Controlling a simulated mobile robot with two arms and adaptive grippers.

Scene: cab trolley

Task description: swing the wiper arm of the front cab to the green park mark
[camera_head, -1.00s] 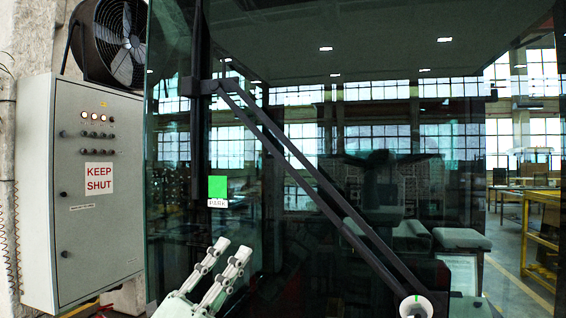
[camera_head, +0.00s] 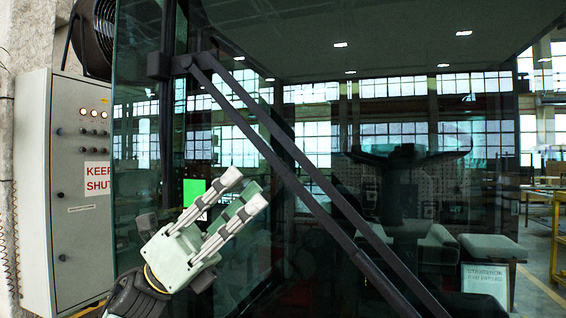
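The wiper arm (camera_head: 289,176) is a pair of dark parallel bars. It slants from a pivot at the upper left of the front cab's glass (camera_head: 330,45) down to the lower right, where its lower end is out of view. The green park mark (camera_head: 192,191) is on the left part of the cab, below the pivot, partly covered by my gripper. My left gripper (camera_head: 248,190) is open and points up and right, just right of the mark and left of the wiper bars. Nothing shows held in it. My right gripper is not in view.
A grey control cabinet (camera_head: 80,235) with a red-lettered sign stands at the left, a fan (camera_head: 98,35) above it. A dark upright post (camera_head: 168,110) runs beside the mark. A yellow-framed bench (camera_head: 556,240) is at the far right. The glass carries reflections.

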